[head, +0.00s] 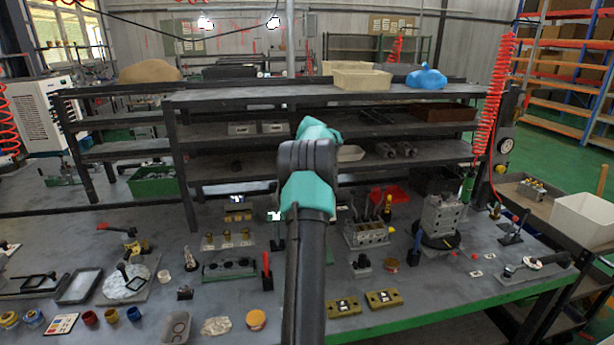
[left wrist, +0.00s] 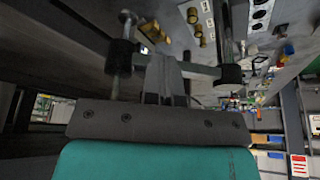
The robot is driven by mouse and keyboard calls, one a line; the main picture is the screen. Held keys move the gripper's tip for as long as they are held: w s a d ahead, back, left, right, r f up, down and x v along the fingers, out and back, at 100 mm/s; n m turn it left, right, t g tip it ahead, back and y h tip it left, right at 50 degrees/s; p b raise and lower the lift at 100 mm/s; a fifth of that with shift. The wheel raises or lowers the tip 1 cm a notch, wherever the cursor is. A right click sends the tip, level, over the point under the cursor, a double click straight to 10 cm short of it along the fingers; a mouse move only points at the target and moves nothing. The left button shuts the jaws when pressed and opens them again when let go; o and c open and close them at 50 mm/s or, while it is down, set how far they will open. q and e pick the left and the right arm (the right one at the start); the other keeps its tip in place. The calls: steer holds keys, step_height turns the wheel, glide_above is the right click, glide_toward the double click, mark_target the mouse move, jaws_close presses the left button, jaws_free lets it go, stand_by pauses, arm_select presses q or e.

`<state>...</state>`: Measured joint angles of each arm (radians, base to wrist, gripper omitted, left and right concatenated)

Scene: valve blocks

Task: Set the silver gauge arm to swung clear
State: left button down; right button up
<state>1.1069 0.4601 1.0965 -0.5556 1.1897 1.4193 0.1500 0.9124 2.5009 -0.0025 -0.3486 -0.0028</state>
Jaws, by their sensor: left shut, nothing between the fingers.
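In the left wrist view my left gripper (left wrist: 165,62) is shut and empty, its fingertips pointing away from the camera. A silver bar (left wrist: 200,71), which looks like the gauge arm, runs crosswise at the fingertips between two dark round pieces. A metal rod (left wrist: 127,30) passes through the left dark piece (left wrist: 121,57). I cannot tell whether the fingers touch the bar. In the head view my dark and teal arm rises through the middle; it hides the left gripper's fingers, and I cannot make out the silver arm there. My right gripper is not in view.
Brass fittings (head: 227,237) and a dark block with round holes (head: 229,268) stand left of my arm. A grey valve block (head: 443,216) and a metal block with holes (head: 366,233) stand right. Two brass plates (head: 383,299) lie near the green front edge. Shelves (head: 235,97) rise behind.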

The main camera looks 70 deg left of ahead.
arm_select(q)
steer(key=s+a+n, duration=0.1)
steer(key=a+n+h, duration=0.1)
steer(key=n, duration=0.1)
steer(key=shift+s+a+g, duration=0.25)
steer(key=shift+s+g, duration=0.15)
steer(key=shift+s+a+n, duration=0.3)
steer(key=shift+s+a, duration=0.1)
steer(key=shift+s, duration=0.1)
steer(key=shift+v, duration=3.75)
steer(key=shift+s, duration=0.1)
